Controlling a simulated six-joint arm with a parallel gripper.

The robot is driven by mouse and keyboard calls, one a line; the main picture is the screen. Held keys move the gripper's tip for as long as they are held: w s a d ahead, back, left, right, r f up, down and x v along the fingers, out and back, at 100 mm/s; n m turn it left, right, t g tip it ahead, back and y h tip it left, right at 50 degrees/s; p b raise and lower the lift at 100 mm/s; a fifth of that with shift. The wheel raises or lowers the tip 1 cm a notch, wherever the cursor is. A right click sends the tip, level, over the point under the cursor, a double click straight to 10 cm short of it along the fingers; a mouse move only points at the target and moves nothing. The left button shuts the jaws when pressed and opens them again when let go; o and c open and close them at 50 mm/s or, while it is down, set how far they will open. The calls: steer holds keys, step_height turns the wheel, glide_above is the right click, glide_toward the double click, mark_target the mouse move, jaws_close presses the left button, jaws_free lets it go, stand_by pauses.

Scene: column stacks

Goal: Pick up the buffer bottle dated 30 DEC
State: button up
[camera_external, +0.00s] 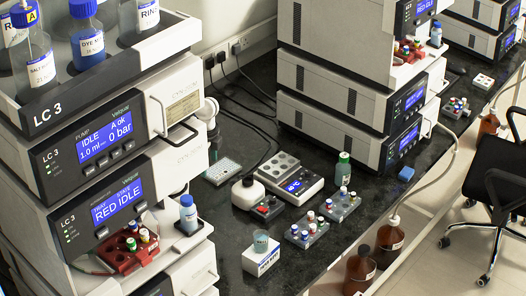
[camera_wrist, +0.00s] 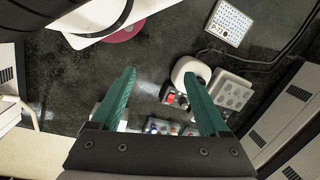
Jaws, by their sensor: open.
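I cannot read a 30 DEC date on any bottle. In the external view, a small blue-capped bottle (camera_external: 188,214) stands on the ledge of the lower LC 3 unit. Another small blue-capped bottle (camera_external: 436,36) stands on a unit at the back right. Large labelled bottles, including a blue one (camera_external: 88,42), stand in the LC 3 top tray (camera_external: 75,100).
Vial racks (camera_external: 307,232) and a labelled white box (camera_external: 261,262) stand nearer the front edge. Instrument stacks rise at left and back. Brown bottles (camera_external: 360,268) stand below the bench edge.

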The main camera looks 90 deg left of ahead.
steer(key=w+d+h, duration=0.4)
steer(key=w+h, duration=0.1)
steer(key=w, duration=0.3)
steer(key=t+h, duration=0.3)
steer(key=t, duration=0.9)
glide_toward(343, 159)
steer(key=x, duration=0.3)
steer(key=a+x, duration=0.1)
steer(key=x, duration=0.2)
steer(key=f+x, duration=0.1)
steer(key=x, duration=0.3)
steer(key=shift+w+a+f, duration=0.1)
steer(key=shift+w+a, duration=0.1)
steer(key=shift+a, duration=0.15)
steer(key=shift+n+y, duration=0.3)
jaws_close()
